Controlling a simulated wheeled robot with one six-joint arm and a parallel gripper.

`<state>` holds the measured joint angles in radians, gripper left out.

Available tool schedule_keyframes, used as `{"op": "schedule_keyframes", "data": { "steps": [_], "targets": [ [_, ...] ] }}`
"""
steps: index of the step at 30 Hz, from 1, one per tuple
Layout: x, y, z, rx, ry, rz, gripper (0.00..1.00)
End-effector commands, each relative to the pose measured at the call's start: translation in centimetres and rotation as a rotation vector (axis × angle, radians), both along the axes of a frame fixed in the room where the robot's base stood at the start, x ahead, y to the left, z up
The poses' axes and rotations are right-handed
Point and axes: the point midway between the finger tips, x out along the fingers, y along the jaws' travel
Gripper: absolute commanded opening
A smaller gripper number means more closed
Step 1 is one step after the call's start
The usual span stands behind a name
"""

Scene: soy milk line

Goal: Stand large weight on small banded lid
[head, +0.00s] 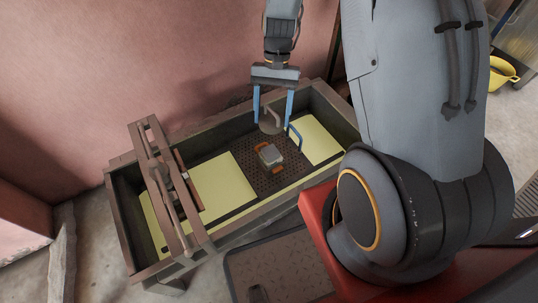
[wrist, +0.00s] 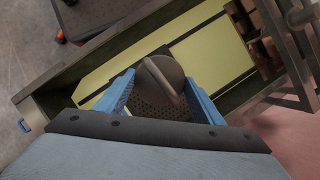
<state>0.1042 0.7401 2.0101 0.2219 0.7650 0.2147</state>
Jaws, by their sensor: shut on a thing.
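My gripper (head: 273,117) is shut on a dark grey weight (head: 269,127) with a bar handle, held between its two blue fingers. The weight also shows between the fingers (wrist: 160,82) in the wrist view. In the head view it hangs above the far part of a dark perforated plate inside a long trough. A small pale grey block with orange pieces at two sides (head: 270,155), which looks like the small banded lid, sits on that plate, nearer the camera than the weight. It does not show clearly in the wrist view. Any gap between weight and plate is hard to judge.
The trough (head: 116,212) has raised walls and pale yellow panels (head: 216,188) beside the perforated plate (head: 237,152). A brown frame with a bar (head: 166,187) crosses its left end. A blue curved handle (head: 296,137) stands right of the block. A pink wall rises behind.

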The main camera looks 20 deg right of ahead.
Motion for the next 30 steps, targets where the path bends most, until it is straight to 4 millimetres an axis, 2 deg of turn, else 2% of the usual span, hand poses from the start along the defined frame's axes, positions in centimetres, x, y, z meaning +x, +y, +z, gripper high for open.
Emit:
{"op": "schedule_keyframes", "data": {
  "steps": [1,6,20,30],
  "targets": [
    [0.3,0.0,-1.2,0.000,-0.001,-0.012,0.04],
    [0.5,0.0,-3.2,0.000,0.001,-0.046,0.04],
    [0.7,0.0,-5.8,0.000,0.004,-0.081,0.04],
    [0.7,0.0,-10.7,-0.001,0.004,-0.081,0.04]
  ]
}}
